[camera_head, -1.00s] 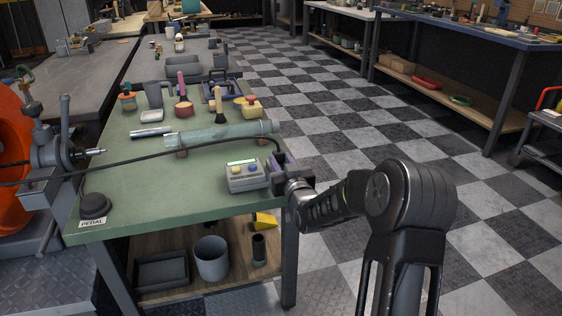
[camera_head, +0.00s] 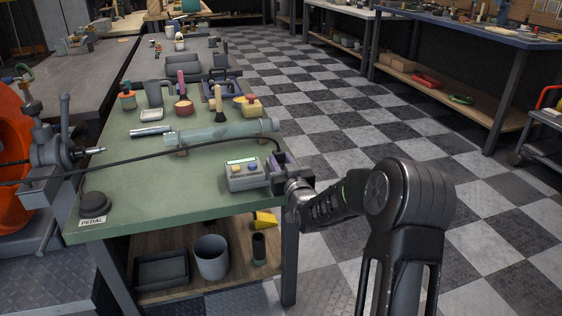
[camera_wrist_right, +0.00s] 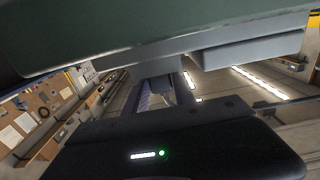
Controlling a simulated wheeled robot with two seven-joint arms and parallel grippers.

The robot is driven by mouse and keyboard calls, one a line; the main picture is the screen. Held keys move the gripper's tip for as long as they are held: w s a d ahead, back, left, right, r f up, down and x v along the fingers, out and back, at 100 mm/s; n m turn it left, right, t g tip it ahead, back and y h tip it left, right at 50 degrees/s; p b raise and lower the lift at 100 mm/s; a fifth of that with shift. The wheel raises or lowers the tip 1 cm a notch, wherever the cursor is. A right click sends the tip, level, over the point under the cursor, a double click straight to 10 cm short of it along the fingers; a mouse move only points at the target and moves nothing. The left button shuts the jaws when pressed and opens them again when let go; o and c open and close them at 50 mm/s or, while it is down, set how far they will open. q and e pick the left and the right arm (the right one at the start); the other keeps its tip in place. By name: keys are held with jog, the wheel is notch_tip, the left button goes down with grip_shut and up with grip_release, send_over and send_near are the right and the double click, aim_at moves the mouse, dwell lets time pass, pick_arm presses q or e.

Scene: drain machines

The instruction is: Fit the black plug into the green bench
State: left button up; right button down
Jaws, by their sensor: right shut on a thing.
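The green bench (camera_head: 150,185) fills the left half of the head view. A black cable (camera_head: 200,148) runs across it from the left and bends down at the bench's right edge. My right gripper (camera_head: 283,172) is at that edge, beside a purple part (camera_head: 288,159), and is shut at the cable's end. The black plug itself is hidden or too small to tell there, so I cannot tell whether it sits in the bench. In the right wrist view the bench's green edge (camera_wrist_right: 60,45) spans the top, close above the gripper. My left gripper is not in view.
A grey control box (camera_head: 246,175) stands on the bench just left of my right gripper. A clear tube (camera_head: 220,133) lies behind it, with several tools farther back. A black pedal (camera_head: 95,205) is at the front left. The checkered floor (camera_head: 350,130) to the right is clear.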

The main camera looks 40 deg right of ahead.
jog(key=c, duration=1)
grip_release()
jog(key=p+v, duration=0.1)
jog(key=v, duration=0.6)
jog(key=shift+s+a, duration=0.15)
jog(key=shift+s, duration=0.25)
